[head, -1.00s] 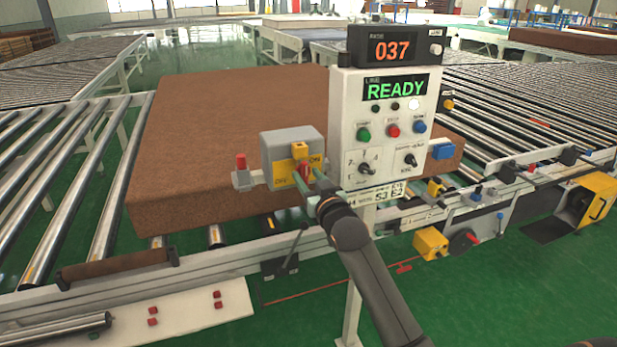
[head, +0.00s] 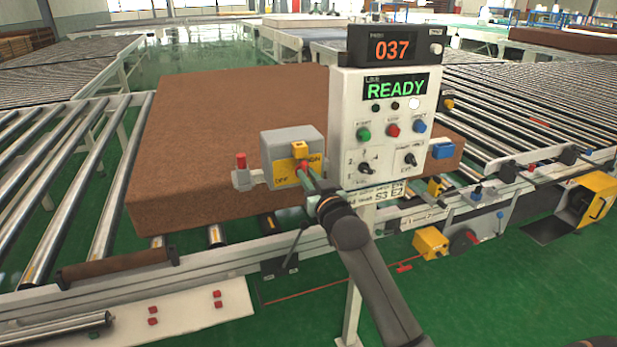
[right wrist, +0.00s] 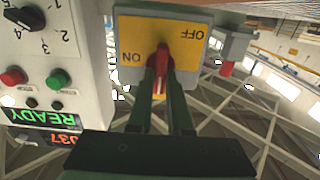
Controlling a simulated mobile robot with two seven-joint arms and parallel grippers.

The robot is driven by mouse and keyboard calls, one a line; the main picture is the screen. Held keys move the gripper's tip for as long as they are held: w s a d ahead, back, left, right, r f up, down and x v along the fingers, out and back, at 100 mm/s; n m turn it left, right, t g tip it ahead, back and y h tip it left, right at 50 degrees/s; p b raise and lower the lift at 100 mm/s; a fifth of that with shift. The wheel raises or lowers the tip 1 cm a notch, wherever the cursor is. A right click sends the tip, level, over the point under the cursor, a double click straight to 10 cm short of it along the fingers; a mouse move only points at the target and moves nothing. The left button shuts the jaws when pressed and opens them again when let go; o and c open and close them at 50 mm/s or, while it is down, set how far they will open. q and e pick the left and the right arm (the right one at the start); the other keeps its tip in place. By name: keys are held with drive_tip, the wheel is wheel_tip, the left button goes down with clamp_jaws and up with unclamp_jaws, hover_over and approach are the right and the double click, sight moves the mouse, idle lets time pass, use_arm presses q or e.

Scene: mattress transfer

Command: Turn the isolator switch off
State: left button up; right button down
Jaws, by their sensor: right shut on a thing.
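The isolator switch (head: 288,141) is a grey box with a yellow front plate (head: 283,179), left of the control panel. In the right wrist view the plate (right wrist: 193,45) appears upside down, with ON at left and OFF at right. Its red handle (right wrist: 161,60) stands near the plate's middle, between the two words. My right gripper (head: 306,173) is in front of the switch. Its green fingers (right wrist: 161,70) are shut on the red handle, one on each side. The handle's exact angle is partly hidden by the fingers. My left gripper is not in view.
The control panel (head: 348,130) with a READY screen and knobs stands close right of the switch. A small red-topped part (head: 241,163) sticks out at its left. A brown mattress (head: 200,130) lies on rollers behind. The panel's post is below.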

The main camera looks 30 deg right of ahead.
drive_tip(key=shift+n, duration=0.3)
drive_tip(key=shift+w+a+f+n, duration=0.1)
drive_tip(key=shift+n, duration=2.75)
drive_tip(key=shift+s+a+f+n, duration=0.1)
drive_tip(key=shift+f+n, duration=0.05)
drive_tip(key=shift+n, duration=2.75)
drive_tip(key=shift+w+a+f+n, duration=0.1)
drive_tip(key=shift+n, duration=2.75)
drive_tip(key=c, duration=0.8)
unclamp_jaws()
drive_tip(key=shift+c, duration=0.2)
